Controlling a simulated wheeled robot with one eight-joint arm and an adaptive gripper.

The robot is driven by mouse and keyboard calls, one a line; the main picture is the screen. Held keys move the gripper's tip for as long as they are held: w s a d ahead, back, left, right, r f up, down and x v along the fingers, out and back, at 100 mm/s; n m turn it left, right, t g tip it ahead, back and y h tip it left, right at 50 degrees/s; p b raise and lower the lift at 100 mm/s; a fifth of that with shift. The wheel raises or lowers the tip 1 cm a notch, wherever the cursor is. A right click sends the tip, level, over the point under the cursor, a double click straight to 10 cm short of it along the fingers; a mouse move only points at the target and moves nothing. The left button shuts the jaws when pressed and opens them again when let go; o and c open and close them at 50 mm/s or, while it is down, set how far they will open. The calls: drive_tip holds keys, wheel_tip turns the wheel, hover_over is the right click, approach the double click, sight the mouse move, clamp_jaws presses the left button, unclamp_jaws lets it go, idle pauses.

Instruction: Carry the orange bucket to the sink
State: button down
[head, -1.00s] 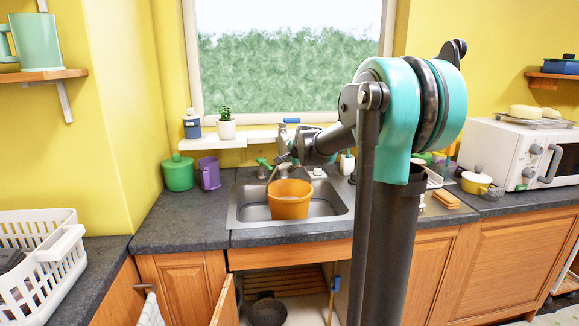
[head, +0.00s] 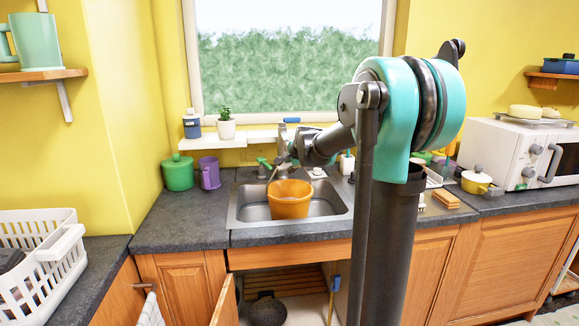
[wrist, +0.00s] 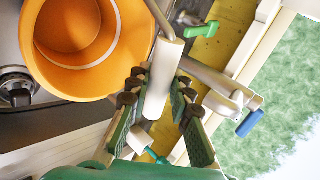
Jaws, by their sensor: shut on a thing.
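The orange bucket (head: 289,201) is over or in the basin of the metal sink (head: 329,207), its lower part within the basin outline. I cannot tell whether its base touches the bottom. In the wrist view the bucket (wrist: 52,72) shows at the upper left, its open mouth and orange inside visible. My gripper (wrist: 160,92) has its green-padded fingers on both sides of the pale cylindrical grip of the bucket's handle and is shut on it. In the head view my gripper (head: 279,160) is small and partly hidden at the back of the sink.
A green canister (head: 178,173) and purple mug (head: 209,173) stand left of the sink. A white shelf (head: 255,138) with a potted plant (head: 226,126) is behind it. A cabinet door (head: 226,302) hangs open below. A white basket (head: 45,250) stands at the left.

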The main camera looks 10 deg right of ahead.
drive_tip(key=shift+f, duration=0.35)
idle(0.4)
drive_tip(key=c, duration=1.3)
unclamp_jaws()
drive_tip(key=shift+s, duration=0.1)
drive_tip(key=v, duration=0.8)
idle(0.7)
idle(0.4)
drive_tip(key=v, duration=1.2)
drive_tip(key=shift+f, duration=0.1)
